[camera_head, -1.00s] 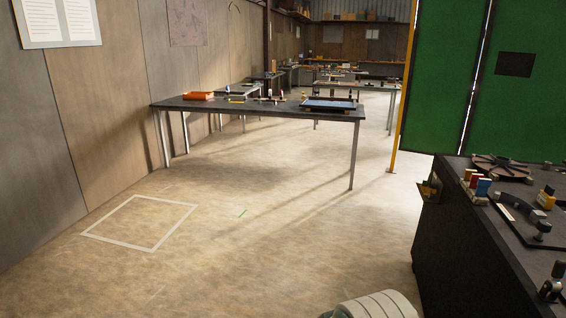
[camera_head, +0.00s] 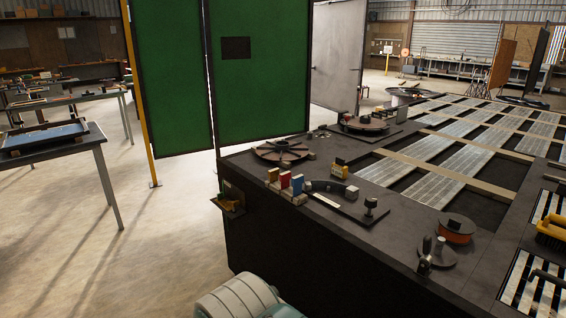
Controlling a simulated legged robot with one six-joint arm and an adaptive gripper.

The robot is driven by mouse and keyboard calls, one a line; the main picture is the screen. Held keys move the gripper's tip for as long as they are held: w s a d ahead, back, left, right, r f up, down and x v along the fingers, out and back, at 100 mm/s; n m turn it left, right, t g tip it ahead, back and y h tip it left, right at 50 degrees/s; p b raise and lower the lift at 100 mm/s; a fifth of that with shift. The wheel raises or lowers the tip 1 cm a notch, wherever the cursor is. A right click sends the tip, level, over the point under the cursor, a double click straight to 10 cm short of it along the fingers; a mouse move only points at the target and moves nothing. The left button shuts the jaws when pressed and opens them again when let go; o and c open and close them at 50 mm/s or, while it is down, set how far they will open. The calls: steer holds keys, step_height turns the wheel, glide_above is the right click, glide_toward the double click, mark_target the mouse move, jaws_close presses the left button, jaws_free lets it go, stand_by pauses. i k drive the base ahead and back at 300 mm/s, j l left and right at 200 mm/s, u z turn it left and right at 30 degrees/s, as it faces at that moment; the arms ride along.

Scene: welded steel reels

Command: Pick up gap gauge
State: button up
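I cannot tell for sure which item is the gap gauge. On the dark steel bench, a row of small blocks, with a red block (camera_head: 285,180) and a blue block (camera_head: 297,184), stands near the left edge. Behind them is a small yellow and black item (camera_head: 340,168). Beside the blocks lies a dark plate (camera_head: 345,205) with a curved black piece, a pale strip and a small upright knob. A part of my own body shows at the bottom edge. My gripper is not in view.
Reel discs (camera_head: 282,153) and an orange-brown spool (camera_head: 455,229) sit on the bench. Slatted openings (camera_head: 440,165) fill its right side. Green screens (camera_head: 262,75) stand behind it. A table with a blue tray (camera_head: 45,136) is at left. Floor between them is clear.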

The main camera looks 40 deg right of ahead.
mark_target(338, 170)
steer(key=i+z, duration=0.15)
steer(key=i, duration=0.55)
steer(key=i+j+z, duration=0.1)
steer(key=i, duration=0.55)
steer(key=i+z, duration=0.25)
steer(key=z, duration=0.15)
steer(key=i+z, duration=0.25)
steer(key=z, duration=0.15)
steer(key=i+j+z, duration=0.1)
steer(key=i+z, duration=0.15)
steer(key=z, duration=0.15)
steer(key=i+z, duration=0.15)
steer(key=z, duration=0.25)
steer(key=i+z, duration=0.15)
steer(key=z, duration=0.3)
steer(key=i+z, duration=0.2)
steer(key=z, duration=0.2)
steer(key=i+j+z, duration=0.1)
steer(key=z, duration=0.3)
